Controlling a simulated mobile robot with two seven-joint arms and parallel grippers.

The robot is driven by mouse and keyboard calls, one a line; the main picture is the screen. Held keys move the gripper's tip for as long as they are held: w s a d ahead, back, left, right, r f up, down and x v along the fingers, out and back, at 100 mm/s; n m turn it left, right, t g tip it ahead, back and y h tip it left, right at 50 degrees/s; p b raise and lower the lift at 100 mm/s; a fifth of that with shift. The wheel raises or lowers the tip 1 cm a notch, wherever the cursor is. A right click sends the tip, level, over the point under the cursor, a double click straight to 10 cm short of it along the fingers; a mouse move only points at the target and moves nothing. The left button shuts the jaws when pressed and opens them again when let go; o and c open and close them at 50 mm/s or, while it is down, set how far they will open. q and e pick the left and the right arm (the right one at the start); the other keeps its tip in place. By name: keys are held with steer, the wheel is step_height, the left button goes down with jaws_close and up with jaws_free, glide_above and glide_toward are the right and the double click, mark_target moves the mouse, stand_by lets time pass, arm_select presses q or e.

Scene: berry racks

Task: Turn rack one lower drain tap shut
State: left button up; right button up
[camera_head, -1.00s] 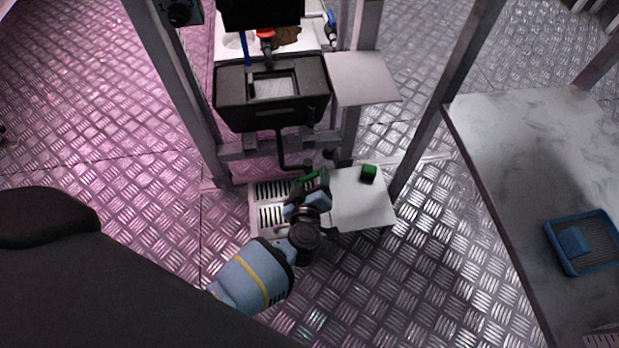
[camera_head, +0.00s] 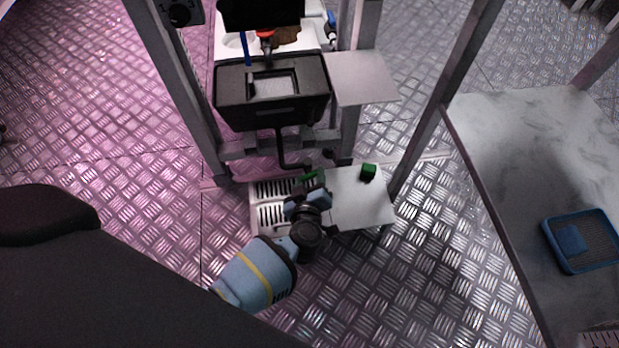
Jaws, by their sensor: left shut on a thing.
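The lower drain tap has a green handle (camera_head: 307,178), seen at the end of the black drain pipe (camera_head: 283,150) that comes down from the black trough (camera_head: 270,92). My left gripper (camera_head: 314,183) is at the green handle and shut on it, low over the slotted grate. The gripper and wrist hide part of the tap, so its exact angle is hard to tell. My right gripper is not in view.
A white slotted grate (camera_head: 268,190) lies under the tap. A white plate (camera_head: 362,205) beside it bears a small green block (camera_head: 368,171). Rack posts (camera_head: 178,90) stand on both sides. A table (camera_head: 500,130) with a blue tray (camera_head: 583,241) is at right.

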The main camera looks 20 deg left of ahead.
arm_select(q)
steer(key=p, duration=0.1)
steer(key=m+p, duration=0.1)
steer(key=p, duration=0.1)
steer(key=shift+w+d+r+y, duration=0.1)
steer(key=shift+r+y, duration=0.15)
steer(key=shift+y, duration=0.05)
steer(key=shift+m+g+y+p, duration=0.3)
steer(key=shift+m+g+p, duration=0.2)
steer(key=shift+m+p, duration=0.1)
steer(key=shift+f+m, duration=0.1)
steer(key=shift+m, duration=0.3)
steer(key=shift+m+g+y+p, duration=0.35)
steer(key=shift+m+g+y, duration=0.15)
steer(key=shift+m+y, duration=0.25)
steer(key=o, duration=1)
steer(key=shift+f, duration=0.1)
